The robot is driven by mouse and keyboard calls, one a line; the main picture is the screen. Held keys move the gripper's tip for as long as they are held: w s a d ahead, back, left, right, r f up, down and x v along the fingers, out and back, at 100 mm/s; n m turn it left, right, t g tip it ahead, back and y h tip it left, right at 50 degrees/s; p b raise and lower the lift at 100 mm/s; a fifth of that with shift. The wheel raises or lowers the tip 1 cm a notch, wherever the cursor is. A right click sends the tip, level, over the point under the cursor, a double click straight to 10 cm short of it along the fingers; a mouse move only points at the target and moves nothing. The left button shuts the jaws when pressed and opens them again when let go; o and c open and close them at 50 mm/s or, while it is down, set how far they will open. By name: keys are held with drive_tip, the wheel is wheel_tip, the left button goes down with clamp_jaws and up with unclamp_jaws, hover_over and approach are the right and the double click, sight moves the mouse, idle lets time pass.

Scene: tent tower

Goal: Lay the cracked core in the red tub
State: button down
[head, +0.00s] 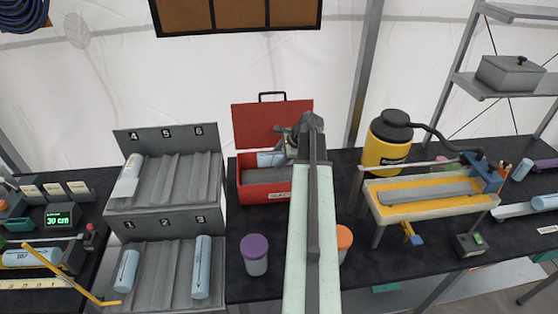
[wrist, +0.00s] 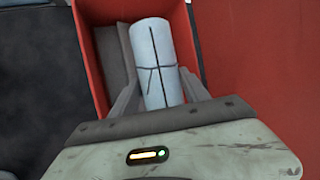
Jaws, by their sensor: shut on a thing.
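The red tub (head: 262,195) stands on the black bench in the middle of the head view, with its red lid (head: 262,124) raised behind it. In the wrist view the tub's wall (wrist: 90,45) frames a pale blue core (wrist: 152,42) with dark crossing crack lines. My gripper (wrist: 158,92) is shut on this cracked core, one finger on each side. In the head view my gripper (head: 286,152) is at the tub's right part, and the core (head: 266,158) shows just left of it, partly hidden. I cannot tell whether the core touches the tub's floor.
A grey numbered rack (head: 165,235) with several pale cores stands left of the tub. A purple-capped jar (head: 254,255) and an orange-capped jar (head: 344,240) stand in front. A yellow-black jug (head: 386,145) and a yellow-lined trough (head: 430,205) are on the right.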

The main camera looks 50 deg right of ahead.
sight(289, 164)
drive_tip(key=shift+d, duration=0.1)
wheel_tip(289, 164, down, 8)
drive_tip(key=b, duration=0.8)
drive_tip(key=shift+f, duration=0.1)
drive_tip(key=shift+s, duration=0.25)
drive_tip(key=shift+a+b, duration=0.2)
drive_tip(key=shift+b, duration=0.1)
drive_tip(key=shift+c, duration=2.3)
unclamp_jaws()
drive_tip(key=shift+s+d+r+p, duration=0.1)
drive_tip(key=shift+s+r+p, duration=0.1)
drive_tip(key=shift+r+p, duration=0.45)
drive_tip(key=p+v, duration=0.6)
drive_tip(key=v, duration=0.1)
drive_tip(key=shift+f, duration=0.15)
